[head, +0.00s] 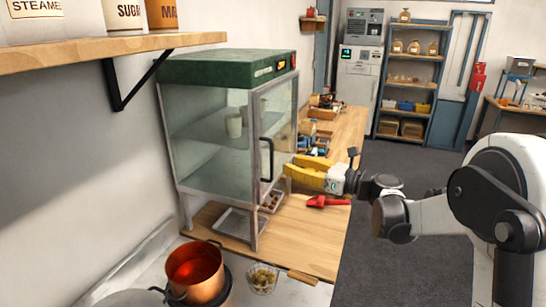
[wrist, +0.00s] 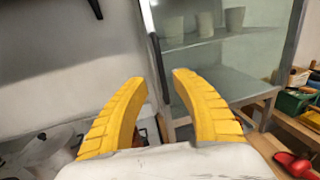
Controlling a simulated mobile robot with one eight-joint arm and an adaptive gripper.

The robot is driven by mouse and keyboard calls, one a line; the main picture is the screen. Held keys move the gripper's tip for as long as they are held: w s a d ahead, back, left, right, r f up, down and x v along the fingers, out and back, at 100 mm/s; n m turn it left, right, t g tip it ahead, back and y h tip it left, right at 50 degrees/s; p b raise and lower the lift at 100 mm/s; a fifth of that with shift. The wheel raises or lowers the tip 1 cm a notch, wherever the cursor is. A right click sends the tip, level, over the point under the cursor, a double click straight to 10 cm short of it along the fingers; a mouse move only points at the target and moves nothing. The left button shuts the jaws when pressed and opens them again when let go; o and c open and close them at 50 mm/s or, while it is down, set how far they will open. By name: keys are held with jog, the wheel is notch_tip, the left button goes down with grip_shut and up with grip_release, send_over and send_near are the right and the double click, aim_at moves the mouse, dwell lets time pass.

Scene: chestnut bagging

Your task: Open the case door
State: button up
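The glass case (head: 212,128) has a green top and a metal frame, and stands on the wooden counter. Its glass door (head: 283,115) is on the right side and looks closed or nearly so. A black vertical handle (head: 264,162) is on the door's near edge; it also shows in the wrist view (wrist: 157,62). My gripper (head: 289,168) has yellow fingers and is just right of the handle in the head view. In the wrist view my gripper (wrist: 160,79) is open, with the handle beyond and between its fingertips. I cannot tell whether they touch.
Cups (head: 234,125) stand on the case's inner shelf. A red scoop (head: 326,201) lies on the counter (head: 310,243) below my gripper. A copper pot (head: 195,273) and a wire basket (head: 263,278) are at the front. A wall shelf (head: 110,49) is at upper left.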

send_over(272, 177)
jog(key=shift+w+a+b, duration=0.15)
jog(key=shift+w+b, duration=0.15)
jog(key=shift+b, duration=0.05)
grip_shut()
